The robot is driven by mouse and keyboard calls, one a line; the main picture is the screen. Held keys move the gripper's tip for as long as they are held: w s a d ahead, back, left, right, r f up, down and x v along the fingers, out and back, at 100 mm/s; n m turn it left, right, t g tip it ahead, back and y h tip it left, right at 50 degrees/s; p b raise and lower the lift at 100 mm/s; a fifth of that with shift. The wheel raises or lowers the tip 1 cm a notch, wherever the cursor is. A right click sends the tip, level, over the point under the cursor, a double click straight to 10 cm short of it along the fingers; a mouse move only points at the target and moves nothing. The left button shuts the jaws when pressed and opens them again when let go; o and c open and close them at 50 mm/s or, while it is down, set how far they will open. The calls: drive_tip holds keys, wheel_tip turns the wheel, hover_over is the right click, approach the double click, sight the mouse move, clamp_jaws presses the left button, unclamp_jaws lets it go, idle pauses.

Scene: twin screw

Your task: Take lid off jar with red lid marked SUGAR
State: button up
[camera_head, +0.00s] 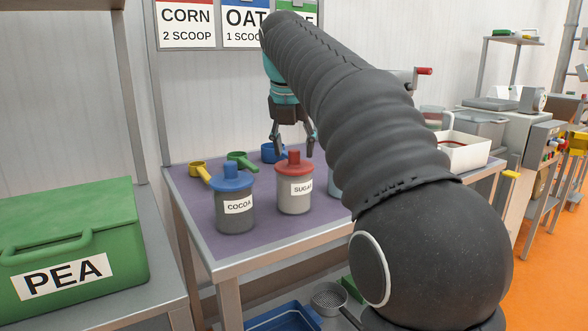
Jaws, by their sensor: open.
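The jar marked SUGAR (296,198) stands upright on the purple-topped table. Its red lid (295,167) with a raised knob sits on it. My gripper (294,148) hangs above and just behind the lid in the picture, fingers pointing down and spread open, holding nothing. The knob's top shows between the fingertips. I cannot tell the exact gap or whether a finger touches the lid. My dark arm crosses the right of the view and hides part of the table.
A jar marked COCOA (236,209) with a blue lid stands left of the SUGAR jar. Yellow (198,170) and green (240,160) scoops lie behind. A pale blue jar (334,184) is partly hidden by my arm. A green PEA box (75,240) stands at left.

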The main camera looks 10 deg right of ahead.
drive_tip(key=shift+x, duration=0.95)
drive_tip(key=c, duration=1)
drive_tip(key=shift+r, duration=0.1)
drive_tip(key=shift+c, duration=0.2)
